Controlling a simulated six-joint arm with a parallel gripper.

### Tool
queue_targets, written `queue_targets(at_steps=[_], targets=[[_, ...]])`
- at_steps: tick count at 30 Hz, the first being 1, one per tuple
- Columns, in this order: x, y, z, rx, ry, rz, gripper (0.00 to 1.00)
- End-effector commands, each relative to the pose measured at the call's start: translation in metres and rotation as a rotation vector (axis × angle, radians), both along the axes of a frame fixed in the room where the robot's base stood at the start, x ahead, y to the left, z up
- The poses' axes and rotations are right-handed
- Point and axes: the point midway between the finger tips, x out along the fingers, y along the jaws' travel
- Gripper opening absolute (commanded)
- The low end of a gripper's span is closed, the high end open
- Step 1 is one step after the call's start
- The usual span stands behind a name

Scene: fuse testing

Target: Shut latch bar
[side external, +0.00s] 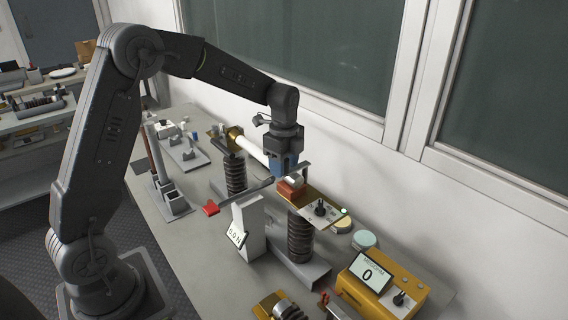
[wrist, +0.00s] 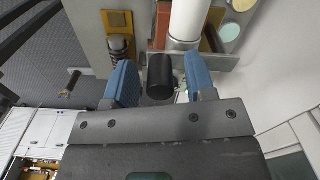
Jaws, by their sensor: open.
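A dark bar with a red tip (side external: 211,209) reaches from the red end toward the fuse stand; it looks like the latch bar. A long white tube (side external: 255,150) lies between two ribbed dark insulators, with a brass end at the far left. It also shows in the wrist view (wrist: 188,20). My gripper (side external: 284,170) is low over the near end of the tube, by a red-brown block (side external: 291,188). In the wrist view my blue fingers (wrist: 165,84) are apart. A black cylinder (wrist: 160,77) stands between them, with gaps at both sides; I cannot tell what it belongs to.
A yellow meter (side external: 378,285) reading 0 stands at the front right. A white sign block (side external: 247,228) stands left of the near ribbed insulator (side external: 300,238). Round pale discs (side external: 364,240) lie near the wall. The grey table's left front is clear.

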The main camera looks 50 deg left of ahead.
Motion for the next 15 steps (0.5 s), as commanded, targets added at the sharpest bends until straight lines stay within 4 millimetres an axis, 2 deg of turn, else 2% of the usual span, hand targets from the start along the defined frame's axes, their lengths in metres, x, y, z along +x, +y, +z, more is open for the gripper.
queue_targets(at_steps=[5,8,11,15], targets=[[0.000,0.000,0.002,0.000,-0.002,0.000,0.50],[0.001,0.000,0.011,0.000,-0.004,0.000,0.50],[0.001,0.000,0.028,0.000,-0.006,0.000,0.50],[0.001,0.000,0.059,0.001,-0.007,0.000,0.50]])
